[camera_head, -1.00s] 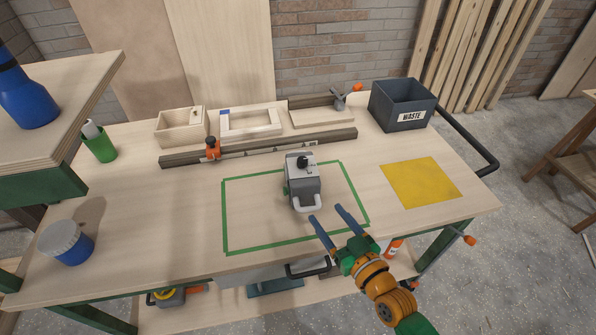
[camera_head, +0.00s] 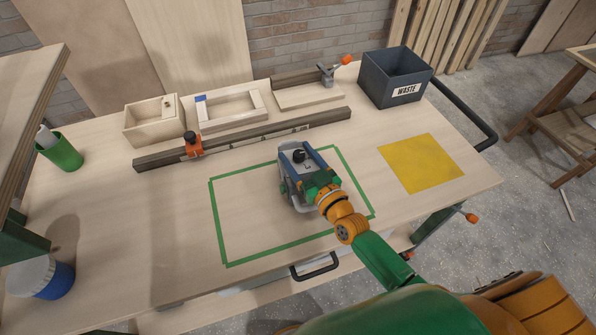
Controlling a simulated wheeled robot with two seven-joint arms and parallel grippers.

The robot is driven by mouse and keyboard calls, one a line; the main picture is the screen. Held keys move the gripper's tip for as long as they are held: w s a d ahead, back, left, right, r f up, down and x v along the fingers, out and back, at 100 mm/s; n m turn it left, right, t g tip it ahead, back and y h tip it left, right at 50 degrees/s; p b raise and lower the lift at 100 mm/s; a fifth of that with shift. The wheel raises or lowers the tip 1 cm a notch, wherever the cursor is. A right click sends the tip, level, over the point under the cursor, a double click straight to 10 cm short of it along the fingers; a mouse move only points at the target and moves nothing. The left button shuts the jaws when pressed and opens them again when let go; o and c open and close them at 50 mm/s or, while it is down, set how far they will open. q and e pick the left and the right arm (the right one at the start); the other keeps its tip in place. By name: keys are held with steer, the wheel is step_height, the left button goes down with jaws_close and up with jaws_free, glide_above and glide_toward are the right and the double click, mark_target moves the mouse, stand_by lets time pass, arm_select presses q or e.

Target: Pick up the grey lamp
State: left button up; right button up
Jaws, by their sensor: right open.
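The grey lamp (camera_head: 289,186) stands on the workbench inside the green tape outline, toward its right side. It has a dark knob on its light top and a pale handle low at the front. My right gripper (camera_head: 305,158) is open, with its blue fingers over the lamp's top, one on either side of the knob. Whether the fingers touch the lamp cannot be told. My wrist hides the lamp's front right part. My left gripper is not in view.
A dark waste bin (camera_head: 394,78) stands at the back right, behind a yellow sheet (camera_head: 421,163). A long rail with an orange clamp (camera_head: 193,145) and wooden frames (camera_head: 228,110) lie behind the lamp. A green cup (camera_head: 62,153) and blue-and-white tub (camera_head: 45,278) stand left. The taped area's left is clear.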

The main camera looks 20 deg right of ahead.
steer(key=shift+s+r, duration=0.15)
steer(key=shift+s, duration=0.1)
steer(key=c, duration=0.7)
jaws_close()
stand_by(0.4)
